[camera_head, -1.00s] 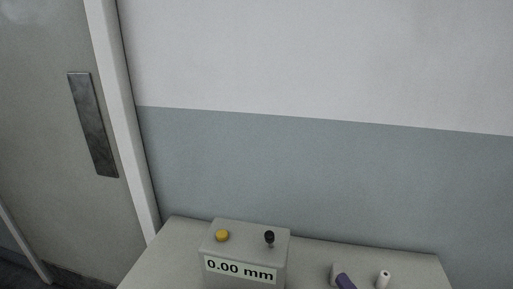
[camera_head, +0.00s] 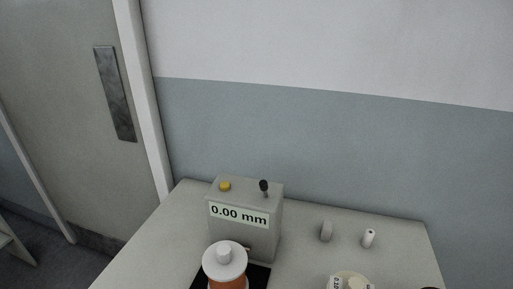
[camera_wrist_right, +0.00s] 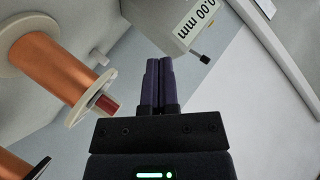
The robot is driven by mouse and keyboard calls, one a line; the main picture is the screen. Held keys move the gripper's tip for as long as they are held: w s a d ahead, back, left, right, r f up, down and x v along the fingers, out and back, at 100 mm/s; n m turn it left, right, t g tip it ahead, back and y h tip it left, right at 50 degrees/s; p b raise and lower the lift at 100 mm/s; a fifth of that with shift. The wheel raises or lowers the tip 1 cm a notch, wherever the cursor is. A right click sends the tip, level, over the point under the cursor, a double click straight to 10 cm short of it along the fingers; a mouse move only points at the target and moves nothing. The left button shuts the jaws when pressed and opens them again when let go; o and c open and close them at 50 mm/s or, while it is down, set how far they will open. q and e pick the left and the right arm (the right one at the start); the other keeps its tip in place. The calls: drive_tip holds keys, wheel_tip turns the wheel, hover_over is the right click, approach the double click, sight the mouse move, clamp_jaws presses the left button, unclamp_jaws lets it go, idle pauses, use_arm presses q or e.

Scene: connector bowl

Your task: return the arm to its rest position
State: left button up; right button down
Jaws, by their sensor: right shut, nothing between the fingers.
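My right gripper (camera_wrist_right: 158,64) shows in the right wrist view with its two purple fingers shut together and nothing between them. It is clear of the objects around it. In the head view neither of my grippers shows. My left gripper is in no view.
A grey gauge box (camera_head: 262,240) reading 0.00 mm stands on the table (camera_head: 150,250). A copper wire spool (camera_head: 226,284) is in front of it; a copper spool (camera_wrist_right: 60,65) fills the wrist view's left.

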drive_tip(key=s+d+f+n+g+h, duration=0.2)
drive_tip(key=s+f+n+g+h, duration=0.15)
drive_tip(key=s, duration=0.25)
drive_tip(key=s+d+f+n+g+h, duration=0.2)
drive_tip(key=s+g+h, duration=0.1)
drive_tip(key=s+g, duration=0.2)
drive_tip(key=s+f+g, duration=0.1)
drive_tip(key=s+f, duration=0.1)
drive_tip(key=f, duration=0.8)
drive_tip(key=s+f+g, duration=0.1)
drive_tip(key=s+f, duration=0.2)
drive_tip(key=f, duration=0.6)
drive_tip(key=s+d+f, duration=0.3)
drive_tip(key=s+f, duration=0.7)
drive_tip(key=s, duration=0.2)
drive_tip(key=shift+s+d+g, duration=0.2)
drive_tip(key=shift+d+g, duration=0.2)
drive_tip(key=shift+g, duration=0.05)
